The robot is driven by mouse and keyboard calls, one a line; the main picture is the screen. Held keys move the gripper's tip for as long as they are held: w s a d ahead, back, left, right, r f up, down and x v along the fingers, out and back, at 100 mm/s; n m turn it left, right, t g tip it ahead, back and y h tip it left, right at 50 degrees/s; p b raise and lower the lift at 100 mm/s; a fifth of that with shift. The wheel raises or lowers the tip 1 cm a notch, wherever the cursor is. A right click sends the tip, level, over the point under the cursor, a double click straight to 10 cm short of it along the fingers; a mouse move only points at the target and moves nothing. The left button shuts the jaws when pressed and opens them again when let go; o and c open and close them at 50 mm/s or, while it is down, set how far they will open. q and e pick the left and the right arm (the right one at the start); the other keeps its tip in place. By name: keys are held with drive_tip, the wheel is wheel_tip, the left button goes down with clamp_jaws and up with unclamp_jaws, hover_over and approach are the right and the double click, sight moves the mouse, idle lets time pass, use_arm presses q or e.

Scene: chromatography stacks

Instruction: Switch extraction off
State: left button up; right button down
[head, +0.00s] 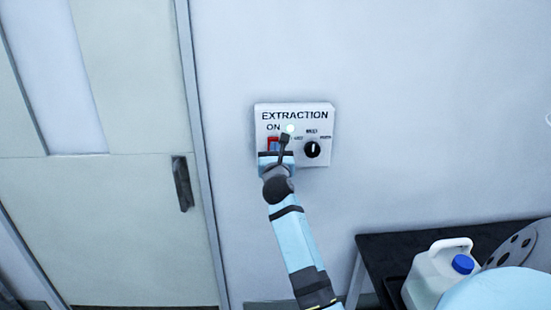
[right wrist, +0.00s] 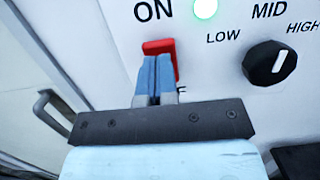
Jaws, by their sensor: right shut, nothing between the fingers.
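The white extraction control box (head: 293,110) is fixed to the wall. It has a red switch (right wrist: 160,46) below the word ON, and the switch also shows in the head view (head: 272,142). A round lamp (right wrist: 205,8) beside ON glows green. My right gripper (right wrist: 157,60) is shut and empty, with its blue fingertips at the front of the red switch. They cover its lower part and most of the lettering beneath; whether they touch it I cannot tell. My left gripper is out of view.
A black knob (right wrist: 272,62) with LOW, MID and HIGH marks sits right of the switch. A door with a dark handle (head: 183,184) is to the left. A dark table (head: 385,246) holds a white jug with a blue cap (head: 463,264) at lower right.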

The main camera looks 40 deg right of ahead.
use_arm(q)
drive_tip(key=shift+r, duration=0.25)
use_arm(e)
drive_tip(key=shift+w+d+r, duration=0.1)
drive_tip(key=shift+w+d, duration=0.35)
drive_tip(key=shift+w, duration=0.1)
